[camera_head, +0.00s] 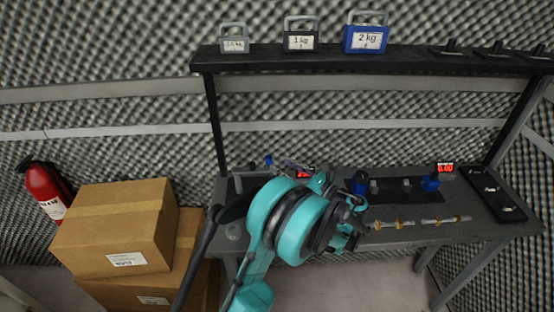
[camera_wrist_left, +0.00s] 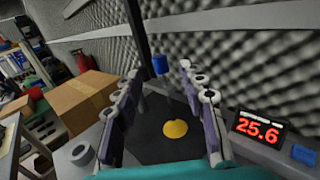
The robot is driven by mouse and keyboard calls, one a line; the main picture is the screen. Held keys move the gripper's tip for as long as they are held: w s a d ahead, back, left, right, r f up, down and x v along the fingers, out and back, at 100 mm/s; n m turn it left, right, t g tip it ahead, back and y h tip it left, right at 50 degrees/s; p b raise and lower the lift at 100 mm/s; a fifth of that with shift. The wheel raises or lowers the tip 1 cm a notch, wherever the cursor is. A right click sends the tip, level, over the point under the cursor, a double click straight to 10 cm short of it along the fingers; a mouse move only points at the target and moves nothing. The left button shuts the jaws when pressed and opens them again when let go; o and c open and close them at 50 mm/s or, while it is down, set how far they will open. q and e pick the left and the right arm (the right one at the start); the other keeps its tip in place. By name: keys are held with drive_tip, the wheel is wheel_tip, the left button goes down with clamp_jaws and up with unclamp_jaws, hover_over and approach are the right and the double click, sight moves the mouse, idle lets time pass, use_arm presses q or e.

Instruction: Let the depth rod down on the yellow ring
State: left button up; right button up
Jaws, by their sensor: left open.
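The depth rod has a blue cap (camera_wrist_left: 160,64) on a thin grey shaft (camera_wrist_left: 168,90) in the left wrist view. Below it the yellow ring (camera_wrist_left: 175,129) lies on a black surface; whether the rod's lower end touches it I cannot tell. A display (camera_wrist_left: 259,130) right of them reads 25.6 in red. My left gripper (camera_wrist_left: 160,72) is open and empty, its fingers on either side of the rod in the picture. In the head view my teal left wrist hides much of this station; a small blue cap (camera_head: 268,160) shows left of it. My right gripper is out of view.
The bench (camera_head: 232,212) carries another display (camera_head: 445,168) reading 0.00 and several brass-and-steel parts (camera_head: 398,224) along its front. Weights, including the blue 2 kg one (camera_head: 366,40), stand on the shelf above. Cardboard boxes (camera_head: 115,225) and a fire extinguisher (camera_head: 42,188) stand left.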

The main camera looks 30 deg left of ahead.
sight(271, 160)
use_arm(q)
drive_tip(key=shift+a, duration=0.4)
drive_tip(key=b+x, duration=0.2)
drive_tip(key=x, duration=0.4)
drive_tip(key=shift+w+f, duration=0.1)
drive_tip(key=shift+w+a, duration=0.15)
drive_tip(key=shift+a, duration=0.3)
